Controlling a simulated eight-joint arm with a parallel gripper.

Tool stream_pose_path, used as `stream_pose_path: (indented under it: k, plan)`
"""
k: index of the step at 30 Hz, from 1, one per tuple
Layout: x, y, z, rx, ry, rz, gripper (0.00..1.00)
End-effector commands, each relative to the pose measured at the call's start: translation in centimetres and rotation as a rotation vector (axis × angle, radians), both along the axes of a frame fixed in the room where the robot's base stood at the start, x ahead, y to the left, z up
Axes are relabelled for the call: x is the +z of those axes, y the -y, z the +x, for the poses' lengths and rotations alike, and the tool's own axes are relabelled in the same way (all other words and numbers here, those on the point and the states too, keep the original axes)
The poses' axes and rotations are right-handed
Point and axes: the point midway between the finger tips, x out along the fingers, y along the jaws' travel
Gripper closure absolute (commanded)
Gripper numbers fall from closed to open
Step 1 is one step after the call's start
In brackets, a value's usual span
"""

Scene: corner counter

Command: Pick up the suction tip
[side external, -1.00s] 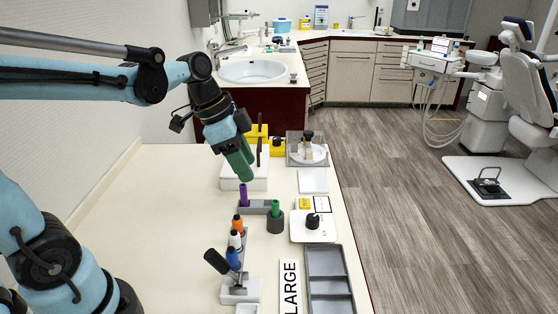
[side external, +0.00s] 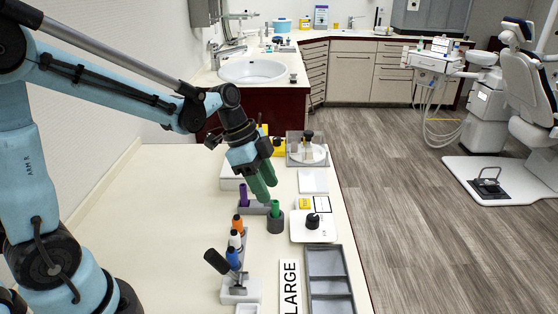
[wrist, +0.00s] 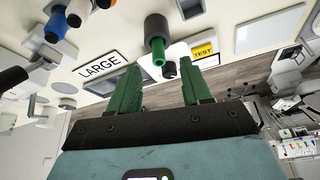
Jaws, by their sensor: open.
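A green tip (side external: 275,204) stands upright in a dark grey round holder (side external: 275,223) on the counter; it looks like the suction tip, though I cannot be sure. In the wrist view the green tip (wrist: 158,58) points toward me from its holder (wrist: 156,28), in line with the gap between my fingers. My gripper (side external: 267,193) has green fingers, spread apart and empty. In the side view the fingers are just above and behind the green tip, apart from it. The wrist view shows both fingers of my gripper (wrist: 160,76) with nothing between them.
Orange (side external: 238,224), white (side external: 236,240) and blue (side external: 232,257) pieces stand in a row nearer. A white plate with a black knob (side external: 313,221) and a grey compartment tray (side external: 329,285) lie to the right.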

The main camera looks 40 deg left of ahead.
Motion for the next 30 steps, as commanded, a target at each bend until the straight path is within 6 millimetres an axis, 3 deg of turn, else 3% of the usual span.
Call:
stream_pose_path:
  k: [12, 22, 30]
  plan:
    - [-4.1, 1.9, 0.9, 0.0, 0.001, 0.0, 0.52]
    - [-4.6, 2.0, 0.9, 0.0, 0.001, 0.0, 0.52]
    - [-4.6, 2.0, 0.9, 0.001, 0.001, -0.001, 0.93]
